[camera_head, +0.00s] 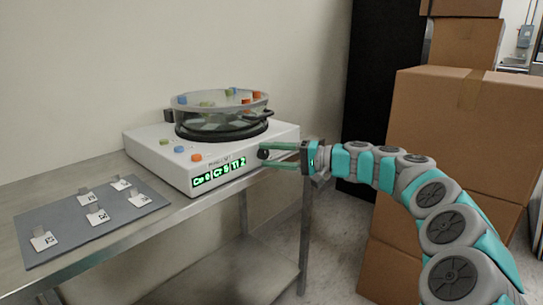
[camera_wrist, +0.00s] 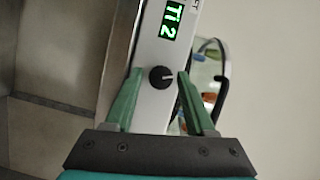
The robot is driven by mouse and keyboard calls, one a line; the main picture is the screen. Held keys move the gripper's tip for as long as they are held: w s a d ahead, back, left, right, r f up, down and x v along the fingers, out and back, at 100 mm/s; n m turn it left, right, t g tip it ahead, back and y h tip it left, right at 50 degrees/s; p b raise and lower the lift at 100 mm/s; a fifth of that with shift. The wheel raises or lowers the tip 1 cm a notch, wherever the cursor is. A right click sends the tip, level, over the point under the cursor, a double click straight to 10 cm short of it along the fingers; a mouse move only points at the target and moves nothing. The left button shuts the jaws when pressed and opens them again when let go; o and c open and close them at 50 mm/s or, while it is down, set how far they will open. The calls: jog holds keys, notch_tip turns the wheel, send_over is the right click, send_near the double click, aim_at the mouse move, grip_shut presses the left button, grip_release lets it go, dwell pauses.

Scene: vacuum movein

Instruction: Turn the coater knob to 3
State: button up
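The coater (camera_head: 160,155) is a white box on the metal table, with a round glass chamber (camera_head: 222,115) on top. Its green display (camera_head: 219,172) ends in "Ti 2", which also shows in the wrist view (camera_wrist: 170,22). The black knob (camera_head: 263,154) sits on the front face, right of the display. In the wrist view the knob (camera_wrist: 161,78) has a pale pointer line aimed to the right. My gripper (camera_head: 270,156) is open, its green fingers on either side of the knob. In the wrist view a gap shows on the left; the right fingertip is very close, contact unclear.
The metal table (camera_head: 110,254) carries a grey mat (camera_head: 75,222) with several small labelled sample pieces. Coloured buttons (camera_head: 180,149) are on the coater's top. Cardboard boxes (camera_head: 455,130) are stacked at the right, behind my arm. Floor (camera_head: 335,225) shows between table and boxes.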

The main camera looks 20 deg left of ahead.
jog(key=shift+o, duration=0.9)
jog(key=d+b, duration=0.1)
jog(key=d, duration=0.6)
jog(key=shift+d+r, duration=0.3)
jog(key=shift+d, duration=0.1)
jog(key=s+d+f+n+g+h, duration=0.1)
jog(key=s+f+h, duration=0.1)
jog(key=s, duration=0.6)
jog(key=s+d+f+n+g+h, duration=0.1)
jog(key=s+d+h, duration=0.15)
jog(key=s, duration=0.45)
jog(key=s+f+n+h, duration=0.1)
jog(key=s+f+h, duration=0.1)
jog(key=s, duration=0.6)
jog(key=s+d+f+m+h, duration=0.1)
jog(key=s+d+f+h, duration=0.2)
jog(key=s+d+f, duration=0.3)
jog(key=s+d+f+m+h, duration=0.2)
jog(key=s+d+f+h, duration=0.2)
jog(key=d, duration=0.8)
jog(key=s+d+f+m+h, duration=0.1)
jog(key=s+d+f+h, duration=0.2)
jog(key=s+d+f, duration=0.4)
jog(key=s+d, duration=0.2)
jog(key=s, duration=0.2)
jog(key=shift+s+f+m+h, duration=0.25)
jog(key=shift+f+m+h, duration=0.1)
jog(key=shift+f+m, duration=0.05)
